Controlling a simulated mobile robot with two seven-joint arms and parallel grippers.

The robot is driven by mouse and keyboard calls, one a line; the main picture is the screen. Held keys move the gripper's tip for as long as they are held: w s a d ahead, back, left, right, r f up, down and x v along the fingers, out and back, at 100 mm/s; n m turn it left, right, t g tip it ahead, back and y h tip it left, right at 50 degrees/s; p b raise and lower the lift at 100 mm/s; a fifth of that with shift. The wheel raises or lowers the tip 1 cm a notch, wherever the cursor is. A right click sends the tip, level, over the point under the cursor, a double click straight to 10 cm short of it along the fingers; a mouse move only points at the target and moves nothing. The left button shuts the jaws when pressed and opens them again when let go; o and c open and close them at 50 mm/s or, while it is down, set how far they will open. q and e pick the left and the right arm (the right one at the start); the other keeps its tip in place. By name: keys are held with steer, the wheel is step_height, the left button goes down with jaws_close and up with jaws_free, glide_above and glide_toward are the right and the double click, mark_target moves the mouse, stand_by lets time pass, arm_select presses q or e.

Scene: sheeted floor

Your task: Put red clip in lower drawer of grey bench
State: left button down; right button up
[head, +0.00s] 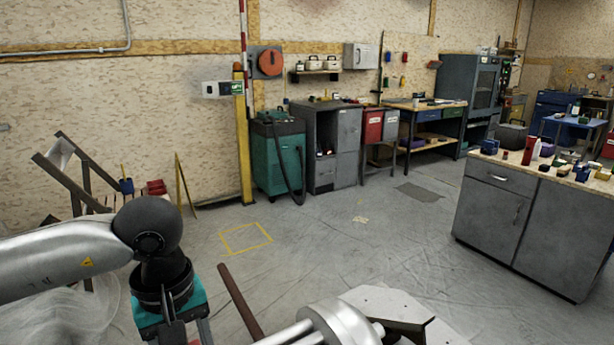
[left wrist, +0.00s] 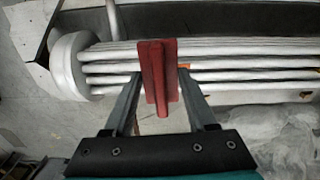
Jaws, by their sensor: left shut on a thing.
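My left gripper (head: 180,335) is at the bottom left of the head view, its fingertips mostly cut off by the edge. In the left wrist view, the gripper (left wrist: 159,76) is shut on a red clip (left wrist: 158,60), held upright between the fingertips. A grey bench (head: 487,218) with a wooden top stands on the right of the head view, well away from the gripper. Its front shows an upper drawer (head: 499,177) and a door-like panel below, both seemingly shut. I cannot make out a separate lower drawer. My right gripper is not in view.
Several small items crowd the grey bench's top. A grey cabinet (head: 348,150) with an open compartment and a teal machine (head: 280,155) stand along the back wall. A yellow post (head: 243,140) is left of them. The middle floor (head: 370,245) is clear.

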arm_select(q)
steer(key=m, duration=0.1)
steer(key=s+r+m, duration=0.1)
steer(key=m, duration=0.2)
steer(key=shift+s+d+r+p, duration=0.35)
steer(key=shift+d+p, duration=0.05)
steer(key=shift+s+d+r+m, duration=0.1)
steer(key=shift+s+m, duration=0.15)
steer(key=shift+m, duration=0.45)
steer(key=shift+s+d+r+m, duration=0.1)
steer(key=shift+s+m, duration=0.1)
steer(key=shift+m, duration=0.5)
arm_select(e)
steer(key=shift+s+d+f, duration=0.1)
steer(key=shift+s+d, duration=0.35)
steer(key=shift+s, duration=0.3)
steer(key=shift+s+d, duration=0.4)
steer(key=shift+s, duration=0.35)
arm_select(q)
steer(key=shift+a+r, duration=0.1)
